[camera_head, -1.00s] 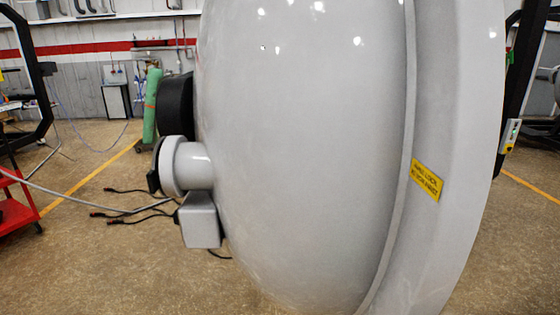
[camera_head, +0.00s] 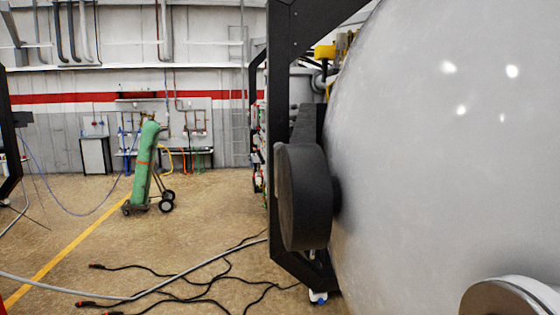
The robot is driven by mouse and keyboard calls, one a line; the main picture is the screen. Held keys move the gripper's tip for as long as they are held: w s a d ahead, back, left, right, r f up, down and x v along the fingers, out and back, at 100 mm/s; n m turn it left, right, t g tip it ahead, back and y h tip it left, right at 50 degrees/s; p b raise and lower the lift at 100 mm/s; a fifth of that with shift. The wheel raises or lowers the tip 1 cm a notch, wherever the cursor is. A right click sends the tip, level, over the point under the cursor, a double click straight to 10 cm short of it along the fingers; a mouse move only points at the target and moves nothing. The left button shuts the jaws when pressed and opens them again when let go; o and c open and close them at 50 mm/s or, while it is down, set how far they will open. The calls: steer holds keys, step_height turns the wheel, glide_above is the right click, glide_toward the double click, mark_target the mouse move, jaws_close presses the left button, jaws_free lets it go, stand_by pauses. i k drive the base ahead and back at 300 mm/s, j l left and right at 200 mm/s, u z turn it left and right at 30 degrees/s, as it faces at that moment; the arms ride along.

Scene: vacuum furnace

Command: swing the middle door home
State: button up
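A large domed light grey door (camera_head: 440,130) fills the right side of the head view, very close to me. A thick black round part (camera_head: 305,195) sits at its left edge, beside a black upright frame (camera_head: 283,130). A grey cylindrical fitting (camera_head: 510,297) on the dome shows at the bottom right corner. The door's rim is out of view, so I cannot tell how far open it stands. My gripper is not in view.
Black cables (camera_head: 190,285) and a grey hose lie across the floor at the lower left. A green gas cylinder (camera_head: 146,165) on a wheeled cart stands further back. The brown floor (camera_head: 220,215) between the cart and the black frame is mostly clear.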

mark_target(429, 172)
steer(key=i+j, duration=1.2)
steer(key=j+z, duration=0.05)
